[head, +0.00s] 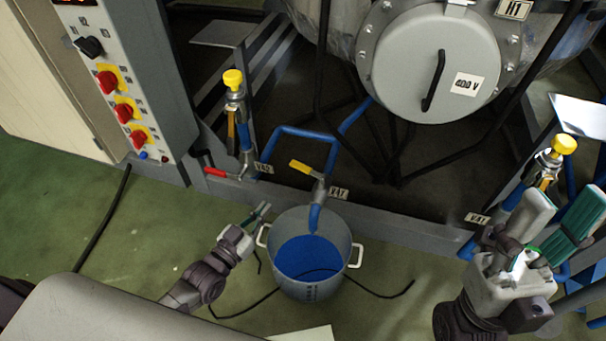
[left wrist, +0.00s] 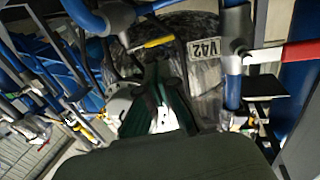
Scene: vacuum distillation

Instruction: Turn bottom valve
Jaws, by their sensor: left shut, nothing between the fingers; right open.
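A valve with a yellow lever (head: 305,168) sits on the blue pipe above a metal bucket (head: 352,240). A valve with a red lever (head: 216,173) is to its left, low on the frame. I cannot tell which is the bottom valve. The left wrist view shows the yellow lever (left wrist: 158,42) just beyond my fingers and the red lever (left wrist: 298,53) at right. My left gripper (head: 262,210) is shut and empty, left of the bucket's rim and below both levers, touching neither. My right gripper (head: 566,215) is open at the far right, near another yellow-topped valve (head: 563,145).
The bucket holds blue contents and has white handles. A control cabinet (head: 150,60) with red knobs stands at left. A yellow-topped valve (head: 233,80) rises above the red lever. A dark cable (head: 240,317) lies on the green floor. The floor at left is mostly clear.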

